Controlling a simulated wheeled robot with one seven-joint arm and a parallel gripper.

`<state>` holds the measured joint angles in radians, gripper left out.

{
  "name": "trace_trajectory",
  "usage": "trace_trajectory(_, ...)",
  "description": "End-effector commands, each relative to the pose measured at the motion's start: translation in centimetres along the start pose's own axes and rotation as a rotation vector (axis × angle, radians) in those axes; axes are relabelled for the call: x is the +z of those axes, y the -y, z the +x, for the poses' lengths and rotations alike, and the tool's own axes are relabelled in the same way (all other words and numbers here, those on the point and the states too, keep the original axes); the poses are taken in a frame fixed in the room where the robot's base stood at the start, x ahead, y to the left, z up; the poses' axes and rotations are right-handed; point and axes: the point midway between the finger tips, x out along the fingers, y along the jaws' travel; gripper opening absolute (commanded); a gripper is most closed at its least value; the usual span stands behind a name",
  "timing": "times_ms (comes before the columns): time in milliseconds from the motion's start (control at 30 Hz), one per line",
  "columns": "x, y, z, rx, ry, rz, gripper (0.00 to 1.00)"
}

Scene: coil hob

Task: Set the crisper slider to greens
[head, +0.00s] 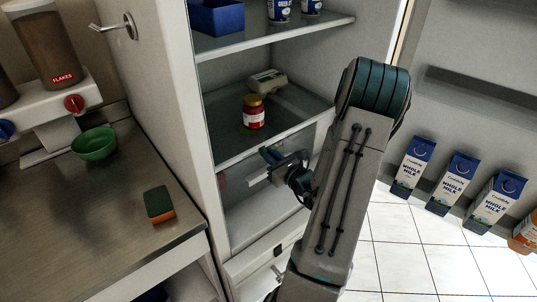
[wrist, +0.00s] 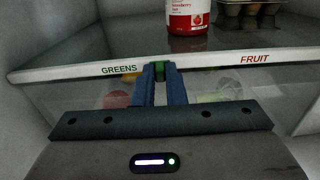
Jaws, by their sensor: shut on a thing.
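The crisper slider is a small green knob (wrist: 160,68) on the white front rail (wrist: 205,62) of the fridge shelf. The rail reads GREENS (wrist: 119,69) at left and FRUIT (wrist: 254,59) at right. The knob is just right of the GREENS lettering, well short of FRUIT. My gripper (wrist: 161,76) is shut on the knob, one blue finger on each side, partly hiding it. In the head view my gripper (head: 268,155) is at the shelf's front edge; the knob cannot be made out there.
A red-labelled jar (head: 253,112) and an egg carton (head: 267,81) stand on the glass shelf above the clear crisper drawer (wrist: 215,100). Blurred items show inside it. The fridge's side wall (head: 160,90) is left of my arm. Several milk cartons (head: 413,166) stand at right.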

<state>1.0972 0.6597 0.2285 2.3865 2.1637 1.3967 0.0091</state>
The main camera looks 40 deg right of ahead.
Motion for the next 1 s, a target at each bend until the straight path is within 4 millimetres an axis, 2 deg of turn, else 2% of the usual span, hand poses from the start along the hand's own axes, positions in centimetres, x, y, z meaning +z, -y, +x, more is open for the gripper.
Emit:
trace_trajectory(33, -0.1, -0.5, 0.1, 0.011, -0.002, 0.004, 0.16)
trace_trajectory(100, -0.1, -0.5, 0.1, 0.011, -0.002, 0.004, 0.33)
trace_trajectory(467, -0.1, -0.1, -0.5, 0.003, -0.002, 0.002, 0.33)
trace_trajectory(567, -0.1, -0.1, -1.7, 0.003, -0.003, 0.002, 0.33)
trace_trajectory(1000, -0.2, -0.2, -11.1, 0.004, -0.003, 0.003, 0.33)
